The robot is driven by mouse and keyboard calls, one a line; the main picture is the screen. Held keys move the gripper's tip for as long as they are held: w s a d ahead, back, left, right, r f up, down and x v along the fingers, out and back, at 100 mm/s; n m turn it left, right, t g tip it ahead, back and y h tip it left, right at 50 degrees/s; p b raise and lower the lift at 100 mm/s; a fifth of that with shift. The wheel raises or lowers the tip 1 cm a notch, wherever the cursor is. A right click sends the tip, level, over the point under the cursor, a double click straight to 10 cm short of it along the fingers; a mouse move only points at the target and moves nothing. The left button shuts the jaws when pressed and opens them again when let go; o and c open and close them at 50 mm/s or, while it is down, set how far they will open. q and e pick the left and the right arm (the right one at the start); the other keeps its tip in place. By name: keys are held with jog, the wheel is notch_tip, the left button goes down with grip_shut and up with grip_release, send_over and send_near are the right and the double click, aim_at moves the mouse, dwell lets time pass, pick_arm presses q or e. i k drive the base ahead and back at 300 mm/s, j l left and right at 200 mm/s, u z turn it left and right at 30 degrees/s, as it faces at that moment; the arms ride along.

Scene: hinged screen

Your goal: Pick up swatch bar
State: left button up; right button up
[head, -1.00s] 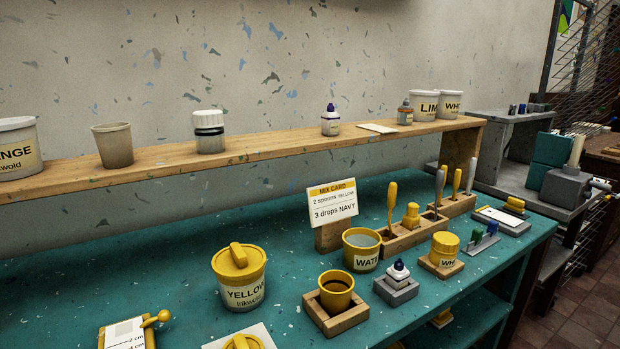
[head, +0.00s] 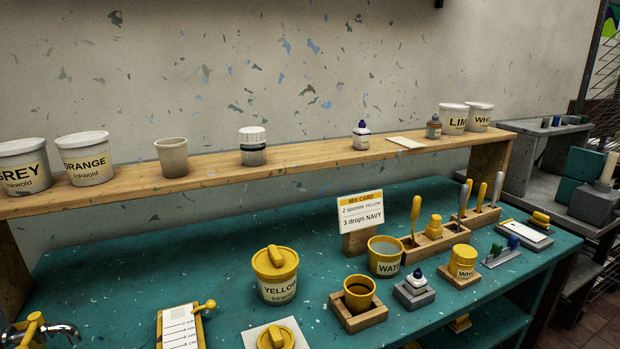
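No thing in view is clearly labelled as the swatch bar. A pale card board (head: 178,330) with ruled lines lies at the front left of the teal bench, cut off by the bottom edge. A yellow bar with a round knob (head: 207,306) rests at its right edge; it may be the swatch bar, but I cannot tell. Neither my left nor my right gripper is in view.
The teal bench (head: 110,262) holds a yellow tub (head: 276,276), a yellow cup in a wooden holder (head: 359,294), a water cup (head: 384,257) and a mix card (head: 361,212). A tap (head: 40,332) is at bottom left. A wooden shelf (head: 215,177) runs behind.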

aim_at(541, 220)
jog(key=z, duration=1.4)
